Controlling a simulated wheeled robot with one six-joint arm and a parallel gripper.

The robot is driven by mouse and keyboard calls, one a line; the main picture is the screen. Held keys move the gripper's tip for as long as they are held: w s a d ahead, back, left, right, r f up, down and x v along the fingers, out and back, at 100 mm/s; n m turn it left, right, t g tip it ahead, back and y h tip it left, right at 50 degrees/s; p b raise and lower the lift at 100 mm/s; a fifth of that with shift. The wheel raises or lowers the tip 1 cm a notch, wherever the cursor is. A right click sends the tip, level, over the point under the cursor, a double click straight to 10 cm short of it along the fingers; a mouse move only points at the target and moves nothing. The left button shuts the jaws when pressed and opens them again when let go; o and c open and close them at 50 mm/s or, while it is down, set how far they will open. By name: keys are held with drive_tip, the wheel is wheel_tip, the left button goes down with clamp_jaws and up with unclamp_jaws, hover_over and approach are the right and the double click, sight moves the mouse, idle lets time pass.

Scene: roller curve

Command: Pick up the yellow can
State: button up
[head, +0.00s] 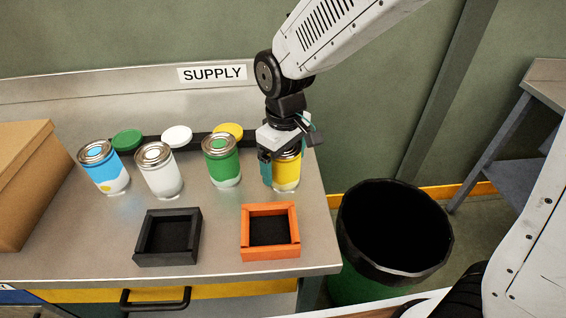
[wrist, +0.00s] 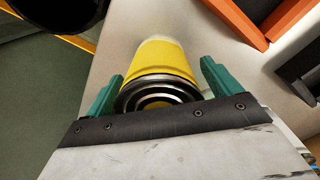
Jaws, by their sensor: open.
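The yellow can (head: 287,172) stands upright on the supply bench at the right end of a row of cans. Its upper part is partly hidden by my gripper in the head view. My gripper (head: 280,170) points down over the can, with a teal finger on its left side. In the wrist view the yellow can (wrist: 163,75) lies between the two teal fingers of my open gripper (wrist: 160,82). A gap shows on each side, wider on the right, so the fingers look apart from the can. The can's metal lid faces the camera.
A green can (head: 221,161), a white can (head: 158,170) and a blue can (head: 104,168) stand to the left. A black tray (head: 140,247) and an orange tray (head: 271,254) lie in front. A dark bin (head: 350,270) stands beside the bench. A cardboard box (head: 30,185) is far left.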

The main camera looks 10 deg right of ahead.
drive_tip(key=c, duration=1.1)
drive_tip(key=shift+c, duration=0.2)
drive_tip(key=shift+r, duration=0.15)
